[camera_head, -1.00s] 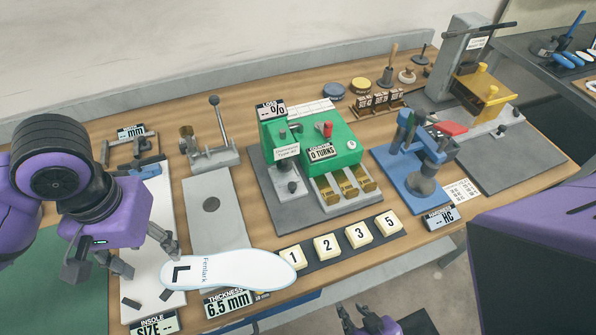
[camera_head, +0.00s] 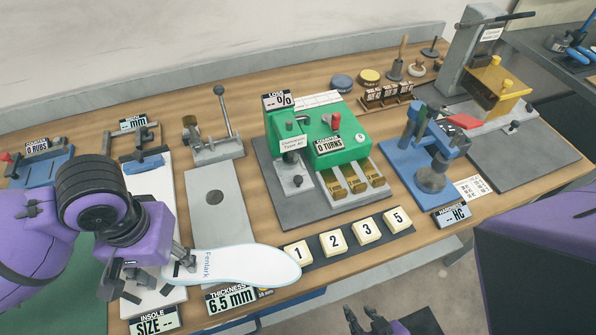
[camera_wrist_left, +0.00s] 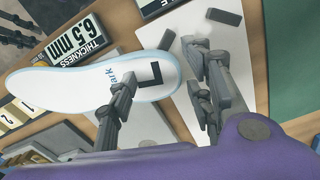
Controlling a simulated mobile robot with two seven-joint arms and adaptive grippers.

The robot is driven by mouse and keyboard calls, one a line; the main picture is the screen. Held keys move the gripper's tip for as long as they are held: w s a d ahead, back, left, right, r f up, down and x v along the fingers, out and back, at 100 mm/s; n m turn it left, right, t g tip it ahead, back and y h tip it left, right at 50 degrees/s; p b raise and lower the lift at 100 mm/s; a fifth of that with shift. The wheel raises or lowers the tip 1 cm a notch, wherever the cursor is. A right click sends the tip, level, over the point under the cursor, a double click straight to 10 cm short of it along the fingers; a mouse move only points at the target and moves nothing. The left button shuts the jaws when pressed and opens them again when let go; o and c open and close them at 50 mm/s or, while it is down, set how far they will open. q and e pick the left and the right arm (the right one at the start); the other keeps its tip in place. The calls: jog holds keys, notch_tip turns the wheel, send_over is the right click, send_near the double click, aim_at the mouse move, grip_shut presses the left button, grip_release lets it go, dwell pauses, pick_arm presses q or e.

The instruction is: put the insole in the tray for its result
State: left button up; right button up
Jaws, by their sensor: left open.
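The white insole (camera_head: 245,265), printed "Fenlark", lies at the bench's near edge, its toe end toward the number tiles. In the left wrist view the insole (camera_wrist_left: 95,88) shows a black L mark at its heel. My left gripper (camera_head: 155,277) is at the heel end. In the left wrist view the open fingers of my left gripper (camera_wrist_left: 165,95) stand apart, one over the insole and one beyond the heel edge. My right gripper (camera_head: 366,320) shows partly at the bottom edge, fingers apart and empty. I cannot make out any result tray.
Number tiles (camera_head: 334,244) stand beside the insole's toe. Behind are a green machine (camera_head: 335,140), a blue press (camera_head: 430,150) and a lever press (camera_head: 215,147).

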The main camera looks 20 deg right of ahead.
pick_arm(q)
grip_shut()
dwell(0.3)
